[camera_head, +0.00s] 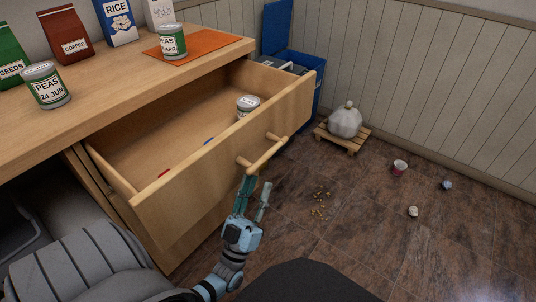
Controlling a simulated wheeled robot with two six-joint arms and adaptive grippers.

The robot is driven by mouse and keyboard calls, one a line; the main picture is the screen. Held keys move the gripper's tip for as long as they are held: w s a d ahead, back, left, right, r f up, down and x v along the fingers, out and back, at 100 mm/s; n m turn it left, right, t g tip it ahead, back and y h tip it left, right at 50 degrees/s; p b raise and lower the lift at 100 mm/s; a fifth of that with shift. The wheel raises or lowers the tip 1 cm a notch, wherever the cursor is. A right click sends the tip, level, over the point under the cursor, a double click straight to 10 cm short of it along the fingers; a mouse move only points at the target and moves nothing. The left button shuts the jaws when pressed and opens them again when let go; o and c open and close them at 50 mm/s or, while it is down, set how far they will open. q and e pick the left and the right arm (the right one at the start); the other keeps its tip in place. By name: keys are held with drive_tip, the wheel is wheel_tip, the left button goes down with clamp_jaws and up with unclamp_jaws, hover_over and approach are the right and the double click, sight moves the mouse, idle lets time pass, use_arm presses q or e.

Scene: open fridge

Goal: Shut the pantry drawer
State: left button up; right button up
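The pantry drawer (190,187) is wooden and pulled well out from under the counter. Its bar handle (264,155) stands off the front panel on two posts. My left gripper (257,184) is just below the handle, in front of the drawer, with its fingers apart and nothing seen between them. One fingertip comes close to the handle bar; I cannot tell whether it touches. Inside the drawer are a can (247,106), and small red and blue items partly hidden by the front panel. My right gripper is not in view.
The counter (120,95) above holds a peas can (46,86), another peas can (172,42) on an orange mat (205,41), and several packages. A blue bin (318,97) stands beyond the drawer. A white bag (345,122) sits on a small pallet (343,141). Small litter lies on the floor.

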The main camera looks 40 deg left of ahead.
sight(268, 151)
use_arm(q)
drive_tip(key=x, duration=0.9)
drive_tip(key=shift+c, duration=0.2)
clamp_jaws()
